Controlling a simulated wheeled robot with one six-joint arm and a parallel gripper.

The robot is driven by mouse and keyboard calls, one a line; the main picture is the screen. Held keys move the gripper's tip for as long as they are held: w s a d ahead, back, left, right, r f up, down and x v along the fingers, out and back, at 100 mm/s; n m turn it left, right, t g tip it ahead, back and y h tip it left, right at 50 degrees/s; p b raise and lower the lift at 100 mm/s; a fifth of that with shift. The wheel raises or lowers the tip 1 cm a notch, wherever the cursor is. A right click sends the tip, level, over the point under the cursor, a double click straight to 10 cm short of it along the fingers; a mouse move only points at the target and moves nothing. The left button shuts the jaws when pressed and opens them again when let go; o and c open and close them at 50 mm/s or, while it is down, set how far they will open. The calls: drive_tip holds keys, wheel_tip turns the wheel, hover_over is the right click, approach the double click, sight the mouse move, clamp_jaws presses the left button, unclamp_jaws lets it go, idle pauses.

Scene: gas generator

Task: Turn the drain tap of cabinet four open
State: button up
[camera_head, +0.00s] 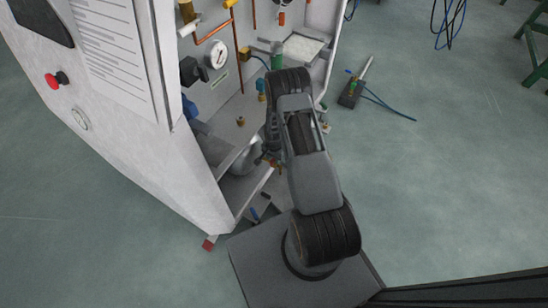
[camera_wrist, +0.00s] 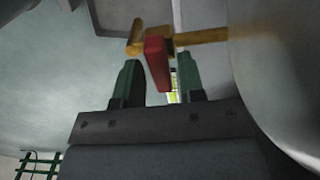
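In the wrist view, a tap with a red lever handle (camera_wrist: 157,62) and a brass body sits on a brass pipe (camera_wrist: 202,37) that runs to the right. The lever points down in the picture. My gripper (camera_wrist: 158,78) is open, with one dark green finger on each side of the lever. Narrow gaps show between the lever and both fingers, so it is not clamped. In the head view, my arm reaches into the low part of the open cabinet (camera_head: 196,175), and its end is mostly hidden. The cabinet's number is not readable.
A rounded grey metal vessel (camera_wrist: 285,75) fills the right of the wrist view, close to my gripper. In the head view, a pressure gauge (camera_head: 215,54) and copper pipes are higher on the panel. A small device with a blue hose (camera_head: 352,92) lies on the open floor to the right.

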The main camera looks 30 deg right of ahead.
clamp_jaws()
drive_tip(key=n, duration=0.4)
drive_tip(key=shift+n, duration=0.4)
drive_tip(key=n+b, duration=0.1)
drive_tip(key=n, duration=0.3)
drive_tip(key=shift+n, duration=0.3)
drive_tip(key=n, duration=0.4)
drive_tip(key=shift+n, duration=2.3)
drive_tip(key=shift+o, duration=1)
unclamp_jaws()
